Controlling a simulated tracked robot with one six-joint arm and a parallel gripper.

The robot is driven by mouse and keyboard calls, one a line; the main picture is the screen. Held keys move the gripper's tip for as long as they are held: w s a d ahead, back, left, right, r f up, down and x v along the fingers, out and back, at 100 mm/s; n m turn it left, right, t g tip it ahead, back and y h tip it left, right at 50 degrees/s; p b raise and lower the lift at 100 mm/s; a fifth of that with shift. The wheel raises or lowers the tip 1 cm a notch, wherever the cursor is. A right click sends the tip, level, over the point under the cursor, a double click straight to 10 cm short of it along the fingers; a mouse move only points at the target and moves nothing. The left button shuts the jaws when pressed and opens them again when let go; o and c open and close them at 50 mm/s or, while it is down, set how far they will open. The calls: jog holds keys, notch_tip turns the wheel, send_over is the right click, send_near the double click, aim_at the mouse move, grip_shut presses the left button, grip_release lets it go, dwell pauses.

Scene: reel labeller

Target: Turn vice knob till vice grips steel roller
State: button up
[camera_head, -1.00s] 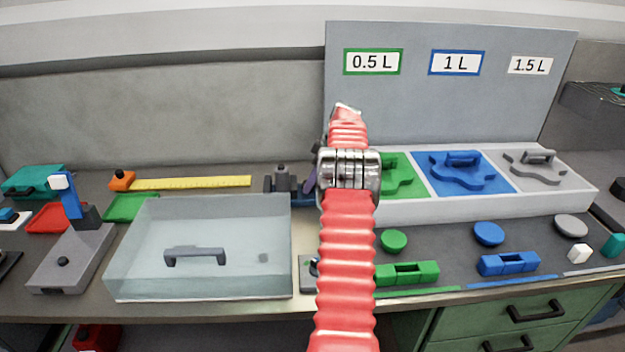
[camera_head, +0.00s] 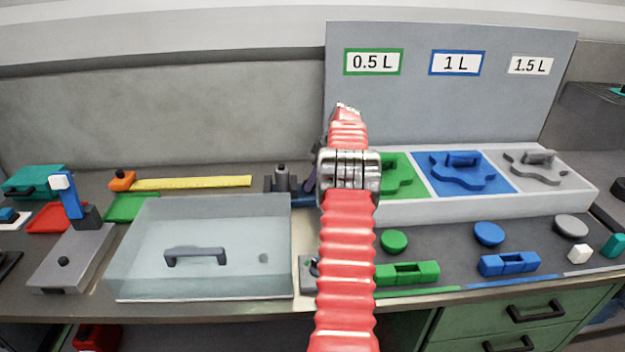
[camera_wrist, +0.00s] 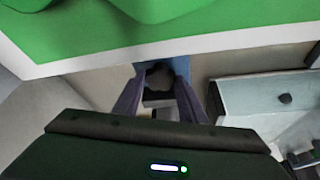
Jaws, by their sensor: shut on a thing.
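The vice (camera_head: 303,200) is a small blue and dark device on the bench, left of my arm in the head view, which partly covers it. The grey steel roller (camera_head: 281,180) stands upright at the vice's dark jaws; whether they touch it is too small to tell. In the wrist view the dark round vice knob (camera_wrist: 160,76) lies between the two purple fingers of my gripper (camera_wrist: 158,92), against a blue part of the vice (camera_wrist: 180,66). My gripper is shut on the knob. In the head view only a bit of a purple finger shows beside my arm.
A clear box with a dark handle (camera_head: 195,257) stands at front left of the vice. The white-edged tray (camera_head: 480,205) with green, blue and grey sections is close on the right. A yellow ruler (camera_head: 190,183) lies at the left. Green and blue blocks lie along the front.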

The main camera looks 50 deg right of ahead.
jog(key=shift+m, duration=0.5)
jog(key=m, duration=0.1)
jog(key=m+h, duration=0.1)
jog(key=m, duration=0.1)
jog(key=shift+a+t+h, duration=0.2)
jog(key=shift+t+h, duration=0.1)
jog(key=m, duration=0.2)
jog(key=m+h, duration=0.1)
jog(key=m, duration=0.1)
jog(key=shift+a+h, duration=0.2)
jog(key=shift+h, duration=0.1)
jog(key=m, duration=0.2)
jog(key=m+g+h, duration=0.1)
jog(key=m, duration=0.2)
jog(key=shift+w+a+h, duration=0.15)
jog(key=shift+a+h, duration=0.05)
jog(key=shift+h, duration=0.1)
jog(key=shift+w+a+m+g+h, duration=0.15)
jog(key=shift+m+g, duration=0.25)
jog(key=shift+m, duration=0.55)
jog(key=shift+m+g+h, duration=0.15)
jog(key=shift+m+g, duration=0.25)
jog(key=shift+m, duration=0.55)
jog(key=o, duration=1.1)
jog(key=shift+c, duration=0.2)
